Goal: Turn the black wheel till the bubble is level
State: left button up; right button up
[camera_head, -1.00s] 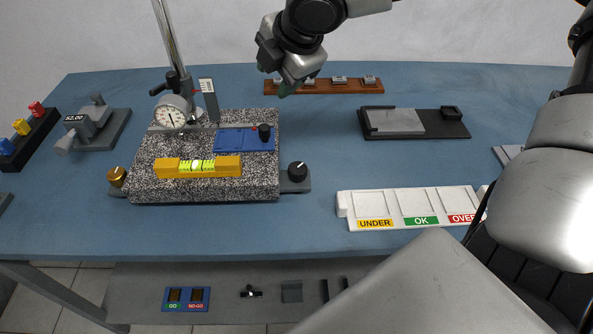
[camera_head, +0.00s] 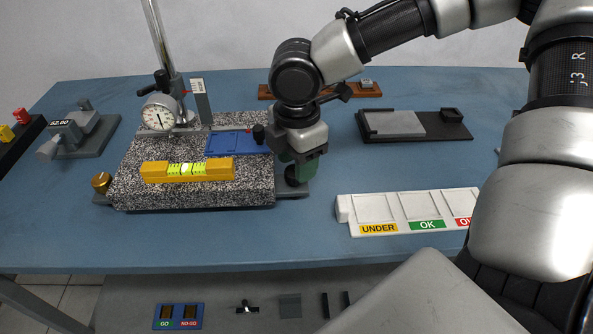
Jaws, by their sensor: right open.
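The yellow spirit level (camera_head: 155,173) lies on the speckled granite plate (camera_head: 240,192). The bubble in its green vial (camera_head: 187,169) looks near the middle, but is too small to judge exactly. The black wheel (camera_head: 292,182) sits on a grey bracket at the plate's right side, mostly hidden by my right gripper. My right gripper (camera_head: 300,176) points down at the wheel, its green-padded fingers open beside it; I cannot tell whether they touch it. A brass knob (camera_head: 102,181) is at the plate's left side. My left gripper is out of view.
A dial gauge (camera_head: 159,117) on a post and a blue plate (camera_head: 230,143) with a black knob stand on the granite, close left of my gripper. A white UNDER/OK/OVER tray (camera_head: 400,211) lies to the right. Blue table (camera_head: 400,163) is clear between.

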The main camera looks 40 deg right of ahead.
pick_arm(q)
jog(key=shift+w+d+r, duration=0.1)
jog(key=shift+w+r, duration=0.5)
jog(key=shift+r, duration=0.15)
pick_arm(e)
jog(key=shift+f, duration=1)
jog(key=c, duration=0.7)
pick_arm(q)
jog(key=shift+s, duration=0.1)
pick_arm(e)
jog(key=shift+o, duration=0.2)
jog(key=m+p, duration=0.2)
jog(key=m, duration=0.2)
jog(key=shift+s+r+p, duration=0.1)
jog(key=shift+p, duration=0.25)
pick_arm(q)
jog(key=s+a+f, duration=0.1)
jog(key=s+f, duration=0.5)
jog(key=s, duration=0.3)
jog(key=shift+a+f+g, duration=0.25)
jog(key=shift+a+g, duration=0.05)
pick_arm(e)
jog(key=shift+m, duration=1)
jog(key=o, duration=0.7)
jog(key=shift+c, duration=0.2)
